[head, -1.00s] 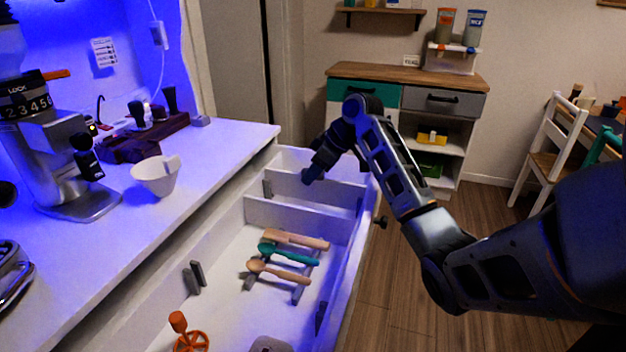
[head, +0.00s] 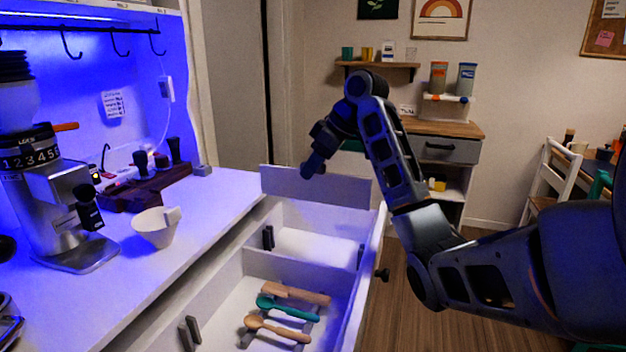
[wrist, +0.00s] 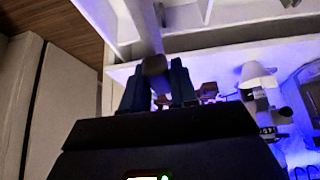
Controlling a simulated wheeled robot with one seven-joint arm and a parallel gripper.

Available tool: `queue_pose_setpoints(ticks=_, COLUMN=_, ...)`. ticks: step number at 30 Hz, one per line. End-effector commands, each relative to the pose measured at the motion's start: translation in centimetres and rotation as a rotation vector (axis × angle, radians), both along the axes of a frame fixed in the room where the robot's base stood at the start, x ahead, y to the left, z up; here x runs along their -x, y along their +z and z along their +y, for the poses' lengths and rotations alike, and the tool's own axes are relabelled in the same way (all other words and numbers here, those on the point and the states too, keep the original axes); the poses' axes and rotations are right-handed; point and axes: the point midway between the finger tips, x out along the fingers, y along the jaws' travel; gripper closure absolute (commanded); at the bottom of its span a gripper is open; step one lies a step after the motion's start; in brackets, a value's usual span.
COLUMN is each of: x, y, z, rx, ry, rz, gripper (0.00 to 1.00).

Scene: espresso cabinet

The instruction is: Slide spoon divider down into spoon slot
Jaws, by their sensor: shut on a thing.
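My gripper (head: 313,170) is shut on the top edge of a pale flat divider panel (head: 340,188). The panel is raised above the far end of the open drawer, roughly upright, spanning its width. In the wrist view the panel (wrist: 140,22) runs away from between my dark fingers (wrist: 158,88). A pair of dark slot guides (head: 267,237) stands on the drawer walls below the panel, with nothing between them. Another dark guide (head: 190,333) shows on the left wall near the spoons; its opposite guide is out of view. I cannot tell which is the spoon slot.
A white crosswise wall (head: 300,268) stays in the drawer (head: 375,250). In front of it, a teal spoon (head: 287,309) and wooden utensils (head: 277,330) lie on a rack. The counter at left holds a grinder (head: 60,210) and white cup (head: 155,228).

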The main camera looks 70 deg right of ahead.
Motion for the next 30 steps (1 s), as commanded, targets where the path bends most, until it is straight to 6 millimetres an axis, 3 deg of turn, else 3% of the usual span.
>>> queue_pose_setpoints(ticks=30, x=0.0, y=5.6, z=0.0, rx=0.001, ry=-0.001, rz=0.000, gripper=1.00)
